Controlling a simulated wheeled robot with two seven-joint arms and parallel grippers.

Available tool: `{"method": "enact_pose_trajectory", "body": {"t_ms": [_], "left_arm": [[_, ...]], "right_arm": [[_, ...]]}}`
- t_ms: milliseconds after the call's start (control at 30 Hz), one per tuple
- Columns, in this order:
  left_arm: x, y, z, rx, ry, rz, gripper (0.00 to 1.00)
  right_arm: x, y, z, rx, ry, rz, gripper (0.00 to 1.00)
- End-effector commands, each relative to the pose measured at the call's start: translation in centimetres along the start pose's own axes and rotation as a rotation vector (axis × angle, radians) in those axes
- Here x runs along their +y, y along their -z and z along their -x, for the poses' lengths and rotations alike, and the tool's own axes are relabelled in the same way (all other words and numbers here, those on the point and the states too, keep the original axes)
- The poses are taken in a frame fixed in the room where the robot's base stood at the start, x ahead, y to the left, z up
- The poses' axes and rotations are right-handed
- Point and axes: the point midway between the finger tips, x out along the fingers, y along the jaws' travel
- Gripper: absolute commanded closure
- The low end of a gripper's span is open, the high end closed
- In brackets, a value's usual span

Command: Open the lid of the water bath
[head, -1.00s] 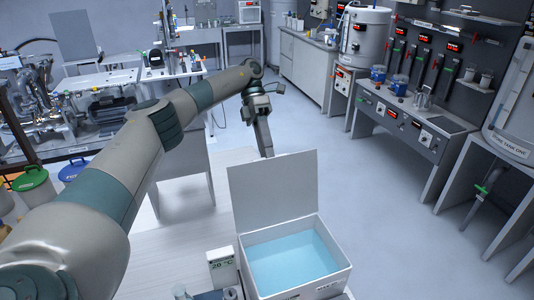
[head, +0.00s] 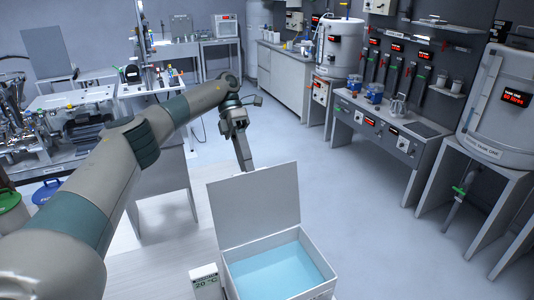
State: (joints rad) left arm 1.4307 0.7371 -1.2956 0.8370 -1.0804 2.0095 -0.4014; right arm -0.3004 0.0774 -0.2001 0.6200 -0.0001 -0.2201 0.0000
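The water bath (head: 298,255) is a white box at the bottom centre of the head view, holding light blue water (head: 278,272). Its lid (head: 256,207) stands up, hinged at the far edge, and the water is uncovered. My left arm reaches in from the left, and its gripper (head: 246,166) points down just behind the lid's top edge. The fingertips are small and partly hidden by the lid, so I cannot tell whether they are open or touching it. My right gripper is not in view.
A small display box reading 20 °C (head: 205,282) stands left of the bath. A grey bench with instruments (head: 390,128) and a large tank (head: 502,105) line the right side. Open floor (head: 350,200) lies between the bath and the bench.

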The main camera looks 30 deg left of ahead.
Motion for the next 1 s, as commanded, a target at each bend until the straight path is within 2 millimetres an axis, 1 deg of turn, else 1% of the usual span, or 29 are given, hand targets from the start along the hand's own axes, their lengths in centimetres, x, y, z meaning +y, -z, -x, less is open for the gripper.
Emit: {"method": "enact_pose_trajectory", "body": {"t_ms": [167, 467, 500, 667, 900, 1000], "left_arm": [[-0.7, 0.0, 0.8, -0.001, -0.003, -0.001, 0.74], [-2.8, 0.0, 2.9, -0.002, -0.003, -0.001, 0.74], [-3.2, -0.5, 2.3, 0.000, -0.002, -0.004, 0.74], [-5.6, -2.0, 2.0, 0.000, -0.001, -0.006, 0.74], [-9.7, -4.5, 1.5, 0.000, -0.003, -0.006, 0.74], [-11.3, -5.5, 1.4, 0.000, -0.002, -0.006, 0.74]], "right_arm": [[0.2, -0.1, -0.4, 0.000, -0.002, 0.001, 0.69], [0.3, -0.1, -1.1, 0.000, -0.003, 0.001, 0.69], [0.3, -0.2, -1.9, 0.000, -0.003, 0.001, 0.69], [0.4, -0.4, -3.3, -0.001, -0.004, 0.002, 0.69], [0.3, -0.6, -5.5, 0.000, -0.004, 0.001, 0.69], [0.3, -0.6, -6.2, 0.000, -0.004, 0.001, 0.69]]}}
